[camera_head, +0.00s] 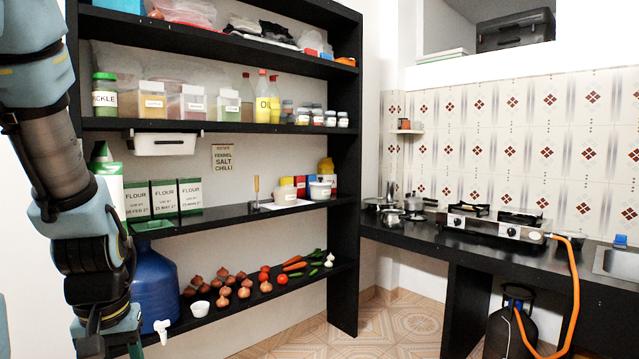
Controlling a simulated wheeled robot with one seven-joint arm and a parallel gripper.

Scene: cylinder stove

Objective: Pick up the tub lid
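A small white tub (320,189) stands on the middle shelf, toward its right end. Its top shows a pale, wider rim, and I cannot tell whether this is a separate lid. A cream tub with a pale top (286,189) stands just left of it. I cannot tell for sure which piece is the tub lid. My arm hangs down the left side of the view, in front of the shelf's left end and well away from these tubs.
The black shelf unit (345,150) holds flour packs (164,199), jars and bottles. Vegetables and a blue water container (156,287) are low down. A counter with a stove (495,228) is at right, with a gas cylinder (511,325) below. Tiled floor (385,330) shows between.

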